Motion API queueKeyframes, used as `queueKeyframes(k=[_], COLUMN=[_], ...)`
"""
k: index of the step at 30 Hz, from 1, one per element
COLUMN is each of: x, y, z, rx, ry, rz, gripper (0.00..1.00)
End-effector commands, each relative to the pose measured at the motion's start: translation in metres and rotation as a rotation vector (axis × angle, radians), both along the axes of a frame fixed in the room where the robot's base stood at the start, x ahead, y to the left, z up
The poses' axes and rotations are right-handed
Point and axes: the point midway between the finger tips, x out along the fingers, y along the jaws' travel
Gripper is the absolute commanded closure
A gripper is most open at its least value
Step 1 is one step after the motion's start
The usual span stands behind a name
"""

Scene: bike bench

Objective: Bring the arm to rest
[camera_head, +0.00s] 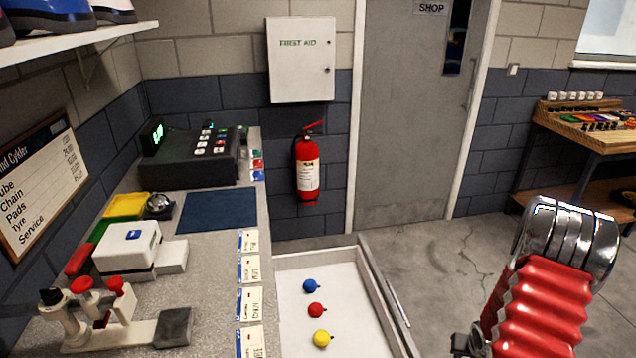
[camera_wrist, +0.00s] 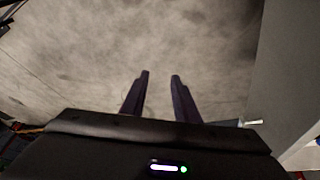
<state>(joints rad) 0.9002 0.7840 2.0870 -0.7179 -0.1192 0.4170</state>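My arm (camera_head: 545,285) shows at the right of the head view as a red ribbed sleeve with a chrome joint, over the floor to the right of the open drawer. In the wrist view my gripper (camera_wrist: 159,76) points at the grey concrete floor (camera_wrist: 130,45). Its two dark fingers stand apart with nothing between them. The fingertips do not show clearly in the head view.
An open white drawer (camera_head: 285,333) holds a blue ball (camera_head: 310,286), a red ball (camera_head: 315,309) and a yellow ball (camera_head: 321,338). The counter (camera_head: 215,253) carries a cash register (camera_head: 195,155). A workbench (camera_head: 590,143) stands at the right. Floor between is clear.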

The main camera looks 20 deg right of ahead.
Motion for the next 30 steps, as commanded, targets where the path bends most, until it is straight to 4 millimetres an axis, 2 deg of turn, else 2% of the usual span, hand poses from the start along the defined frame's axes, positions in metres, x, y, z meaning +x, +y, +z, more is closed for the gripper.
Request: queueKeyframes(k=[1, 8, 14, 30], x=[0.0, -0.006, -0.011, -0.025], y=[0.004, 0.027, 0.056, 0.158], z=[0.014, 0.066, 0.11, 0.218], rx=[-0.011, -0.03, -0.031, 0.01], ry=[0.024, 0.132, 0.201, 0.285], rz=[0.005, 0.019, 0.037, 0.118], gripper=[0.72, 0.72, 0.72, 0.72])
